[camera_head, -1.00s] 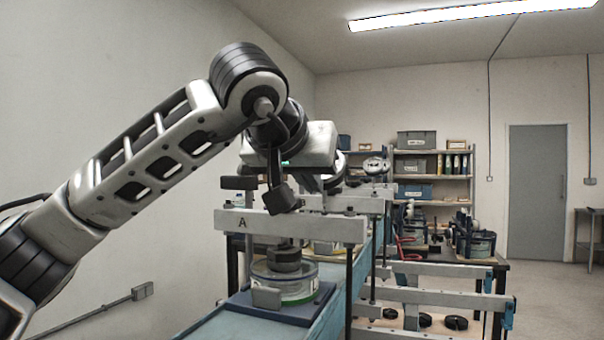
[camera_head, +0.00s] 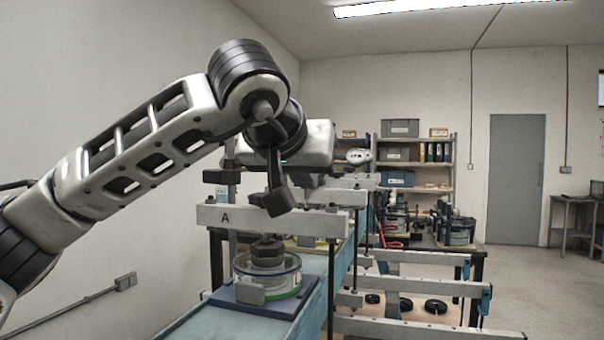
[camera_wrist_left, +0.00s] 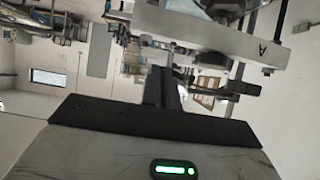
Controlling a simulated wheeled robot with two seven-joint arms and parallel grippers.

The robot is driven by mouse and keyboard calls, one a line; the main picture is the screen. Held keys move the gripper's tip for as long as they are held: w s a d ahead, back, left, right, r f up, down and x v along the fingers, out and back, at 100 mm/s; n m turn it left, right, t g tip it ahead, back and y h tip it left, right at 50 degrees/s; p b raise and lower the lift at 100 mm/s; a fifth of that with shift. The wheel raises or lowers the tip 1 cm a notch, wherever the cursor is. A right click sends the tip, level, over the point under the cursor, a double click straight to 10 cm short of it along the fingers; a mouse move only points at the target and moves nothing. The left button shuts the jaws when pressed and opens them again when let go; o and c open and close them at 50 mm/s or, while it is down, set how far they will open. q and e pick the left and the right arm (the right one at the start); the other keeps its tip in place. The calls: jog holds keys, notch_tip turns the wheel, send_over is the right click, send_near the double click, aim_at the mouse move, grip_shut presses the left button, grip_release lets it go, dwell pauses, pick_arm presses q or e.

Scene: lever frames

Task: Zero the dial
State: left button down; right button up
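A pale lever beam marked A (camera_head: 273,219) crosses above a round clear cell (camera_head: 267,275) with a dark stacked top, which stands on a blue base plate. My left gripper (camera_head: 277,203) points down by the beam in the head view. Its dark fingers also show close together in the left wrist view (camera_wrist_left: 166,88), shut with nothing visible between them. Beam A shows there too (camera_wrist_left: 215,32), upper right. A small round pale thing (camera_head: 358,156) behind my gripper may be a dial; no reading can be made out. My right gripper is out of view.
More lever frames (camera_head: 345,196) stand behind beam A along the blue bench (camera_head: 215,325). Another bench with cells (camera_head: 455,230) is to the right. Dark disc weights (camera_head: 405,304) lie low there. Shelves (camera_head: 415,160) and a grey door (camera_head: 516,178) are at the back; floor there is clear.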

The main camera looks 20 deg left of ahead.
pick_arm(q)
jog(key=shift+d+r, duration=0.1)
jog(key=shift+r, duration=0.05)
jog(key=v, duration=0.3)
jog(key=p+v, duration=0.1)
jog(key=v, duration=0.2)
jog(key=shift+w+d+r, duration=0.1)
jog(key=shift+w+r, duration=0.1)
jog(key=shift+r, duration=0.05)
dwell(0.4)
